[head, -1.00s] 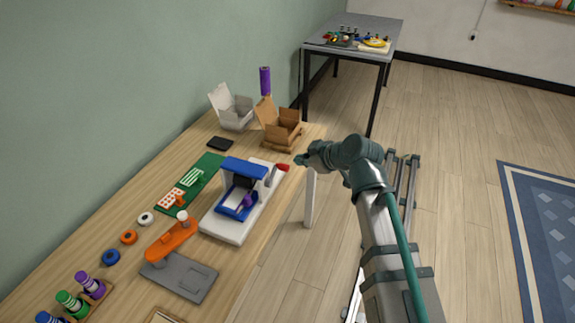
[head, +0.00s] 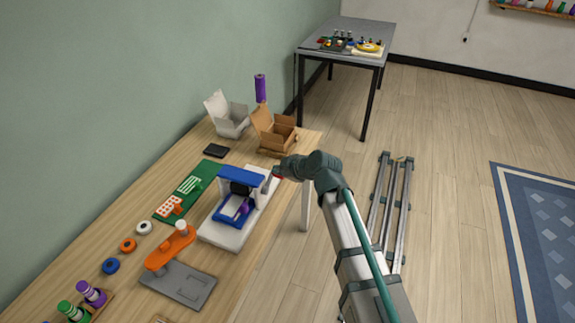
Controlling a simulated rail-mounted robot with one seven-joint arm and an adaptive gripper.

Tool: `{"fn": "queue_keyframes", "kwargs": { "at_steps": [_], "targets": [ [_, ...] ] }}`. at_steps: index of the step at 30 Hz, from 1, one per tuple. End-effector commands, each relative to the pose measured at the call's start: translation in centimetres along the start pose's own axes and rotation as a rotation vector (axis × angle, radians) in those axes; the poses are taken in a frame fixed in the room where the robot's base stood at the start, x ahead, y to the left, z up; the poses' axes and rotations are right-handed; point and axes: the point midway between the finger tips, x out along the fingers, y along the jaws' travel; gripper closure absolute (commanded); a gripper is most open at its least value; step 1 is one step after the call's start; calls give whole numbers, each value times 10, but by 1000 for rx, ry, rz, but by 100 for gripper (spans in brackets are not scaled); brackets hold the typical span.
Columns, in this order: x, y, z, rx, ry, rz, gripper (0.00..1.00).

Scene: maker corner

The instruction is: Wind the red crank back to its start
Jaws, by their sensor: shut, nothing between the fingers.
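Behind the machine stand an open cardboard box (head: 275,133), a white box (head: 229,117) and a black flat item (head: 216,151). An orange press (head: 171,248) on a grey plate (head: 181,284) is in front. Floor right of the bench is clear around the rails.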

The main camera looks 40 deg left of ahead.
Motion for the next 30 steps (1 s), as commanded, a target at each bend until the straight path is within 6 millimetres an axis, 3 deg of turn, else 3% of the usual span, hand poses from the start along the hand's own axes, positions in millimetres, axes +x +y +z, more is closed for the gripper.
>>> {"fn": "queue_keyframes", "kwargs": {
  "at_steps": [12,24,30],
  "targets": [
    [22,0,26,3,-1,1,100],
    [23,0,26,2,-1,0,100],
    [32,-6,16,11,9,-32,100]
  ]
}}
